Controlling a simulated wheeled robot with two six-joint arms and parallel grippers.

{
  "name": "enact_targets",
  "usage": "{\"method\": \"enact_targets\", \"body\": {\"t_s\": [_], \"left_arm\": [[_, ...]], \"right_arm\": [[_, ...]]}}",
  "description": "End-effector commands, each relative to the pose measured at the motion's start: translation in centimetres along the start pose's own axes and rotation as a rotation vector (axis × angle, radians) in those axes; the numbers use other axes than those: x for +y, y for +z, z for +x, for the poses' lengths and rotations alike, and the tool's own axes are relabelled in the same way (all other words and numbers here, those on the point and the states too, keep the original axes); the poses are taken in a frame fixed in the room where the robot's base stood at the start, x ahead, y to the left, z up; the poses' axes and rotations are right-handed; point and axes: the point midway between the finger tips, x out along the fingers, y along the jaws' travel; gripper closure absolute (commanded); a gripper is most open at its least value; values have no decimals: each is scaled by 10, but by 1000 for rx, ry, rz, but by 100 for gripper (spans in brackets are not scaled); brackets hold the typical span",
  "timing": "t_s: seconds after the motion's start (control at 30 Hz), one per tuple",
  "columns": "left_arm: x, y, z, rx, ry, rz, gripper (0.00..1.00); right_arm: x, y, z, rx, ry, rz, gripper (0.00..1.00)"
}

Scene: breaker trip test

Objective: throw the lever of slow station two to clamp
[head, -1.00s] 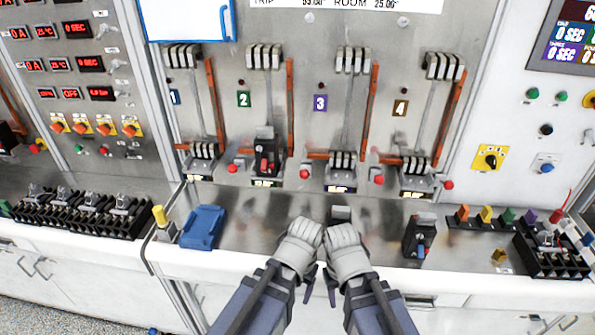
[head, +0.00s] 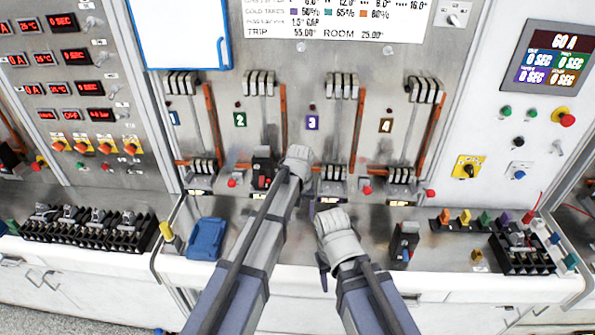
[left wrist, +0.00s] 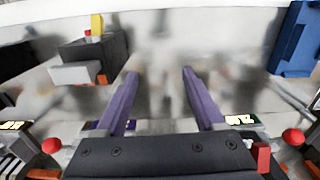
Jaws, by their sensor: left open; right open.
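Station two carries a green "2" label (head: 240,120) on the grey panel. Below it a black breaker (head: 262,160) with a small red lever sits at the panel's foot; which way the lever is thrown is too small to tell. My left gripper (head: 298,156) is just right of this breaker, its fingers hidden by its own hand. In the left wrist view its two purple fingers (left wrist: 160,90) are apart and empty, with a red piece (left wrist: 262,156) near the palm. My right gripper (head: 333,222) is lower, over the bench, open, its fingers mostly hidden.
Stations three (head: 312,123) and four (head: 386,125) stand to the right. A black breaker (head: 404,242) and a blue tray (head: 207,238) rest on the bench. Terminal blocks line both ends. Red buttons sit between the stations.

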Motion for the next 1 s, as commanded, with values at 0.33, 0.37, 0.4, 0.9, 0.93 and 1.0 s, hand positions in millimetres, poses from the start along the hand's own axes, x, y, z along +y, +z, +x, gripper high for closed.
{"method": "enact_targets", "body": {"t_s": [0.33, 0.37, 0.4, 0.9, 0.93, 1.0], "left_arm": [[-8, -133, -76, 14, 64, -209, 29], [-8, -136, -78, 14, 66, -217, 29], [-9, -139, -78, 15, 68, -223, 29], [-9, -140, -61, 15, 70, -229, 29], [-9, -140, -58, 15, 70, -229, 29], [-8, -140, -50, 15, 70, -229, 29]], "right_arm": [[6, 5, -74, -3, -5, 7, 50], [6, 5, -76, -3, -5, 8, 50], [7, 5, -76, -3, -6, 8, 50], [5, 4, -59, -2, -5, 3, 50], [5, 4, -56, -2, -5, 2, 50], [4, 3, -48, -2, -4, -1, 50]]}}
